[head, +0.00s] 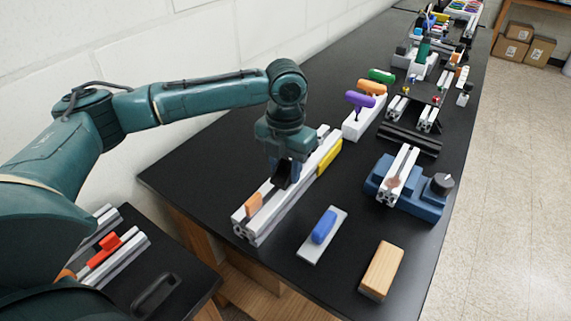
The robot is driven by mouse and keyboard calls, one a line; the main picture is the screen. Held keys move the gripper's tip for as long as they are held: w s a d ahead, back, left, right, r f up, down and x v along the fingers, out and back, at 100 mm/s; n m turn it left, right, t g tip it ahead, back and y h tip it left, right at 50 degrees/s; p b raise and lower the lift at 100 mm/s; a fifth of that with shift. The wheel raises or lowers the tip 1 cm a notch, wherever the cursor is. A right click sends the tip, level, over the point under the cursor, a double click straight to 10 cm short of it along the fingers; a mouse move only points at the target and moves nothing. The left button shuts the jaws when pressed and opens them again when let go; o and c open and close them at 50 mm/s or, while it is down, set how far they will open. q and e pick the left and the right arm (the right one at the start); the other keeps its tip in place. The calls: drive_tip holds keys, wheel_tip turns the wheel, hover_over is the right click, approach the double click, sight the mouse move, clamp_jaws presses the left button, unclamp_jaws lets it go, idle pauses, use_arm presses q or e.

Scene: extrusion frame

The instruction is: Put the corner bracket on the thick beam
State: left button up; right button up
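The thick beam (271,216) is a pale grey slotted extrusion lying at a slant on the black table. An orange piece (253,204) sits at its near end and a yellow piece (329,157) lies along its far right side. My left gripper (284,178) points down over the middle of the beam. A dark shape shows at its fingertips; I cannot tell whether it is the fingers or a held bracket, or whether it touches the beam. I cannot pick out the corner bracket for certain. My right gripper is not in view.
A blue-handled plate (322,233) and a wooden block (382,270) lie in front. A blue vise (412,194) holding an extrusion stands right. A white holder (362,121) with coloured-handled tools stands behind, near dark rails (409,140). A wall runs along the left.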

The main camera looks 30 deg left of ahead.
sight(286, 165)
use_arm(q)
drive_tip(key=o, duration=0.5)
drive_tip(key=shift+c, duration=0.2)
wheel_tip(286, 165, up, 12)
drive_tip(key=shift+r+b, duration=0.15)
drive_tip(key=shift+b, duration=0.15)
idle(0.3)
